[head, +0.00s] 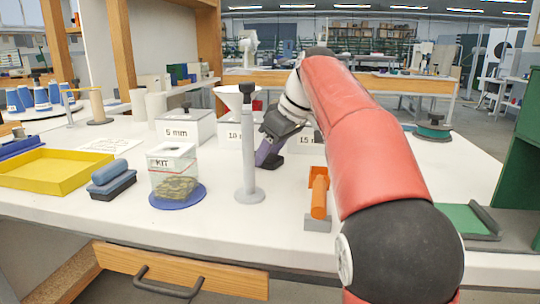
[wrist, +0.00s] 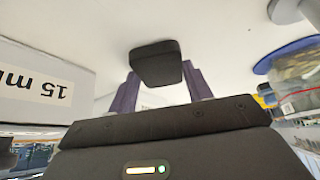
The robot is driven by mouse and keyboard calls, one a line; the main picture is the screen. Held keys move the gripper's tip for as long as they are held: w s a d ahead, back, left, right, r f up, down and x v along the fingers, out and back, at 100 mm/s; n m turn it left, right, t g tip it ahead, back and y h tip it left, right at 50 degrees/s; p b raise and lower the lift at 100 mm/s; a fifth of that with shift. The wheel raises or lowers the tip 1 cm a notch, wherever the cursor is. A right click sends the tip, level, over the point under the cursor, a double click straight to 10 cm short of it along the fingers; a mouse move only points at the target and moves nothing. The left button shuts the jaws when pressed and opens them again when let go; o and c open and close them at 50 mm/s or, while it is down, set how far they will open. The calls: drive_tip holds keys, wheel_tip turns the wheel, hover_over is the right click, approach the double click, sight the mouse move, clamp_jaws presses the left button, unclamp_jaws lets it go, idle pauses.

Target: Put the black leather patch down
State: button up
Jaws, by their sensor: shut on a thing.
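The black leather patch (wrist: 156,62) shows in the wrist view as a thick dark block with rounded corners. It sits between the two purple fingers of my gripper (wrist: 157,82), which is shut on it. The white tabletop lies behind the patch; I cannot tell whether the patch touches it. In the head view my gripper (head: 268,156) points down over the table, in front of the boxes marked 10 and 15.
The 15 mm box (wrist: 40,90) is close beside my gripper. A grey post (head: 248,150) stands in front of it, with a KIT jar (head: 172,165) on a blue disc to the left. Bare tabletop lies between.

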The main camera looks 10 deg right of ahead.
drive_tip(key=shift+f, duration=0.15)
drive_tip(key=o, duration=1)
drive_tip(key=shift+c, duration=0.2)
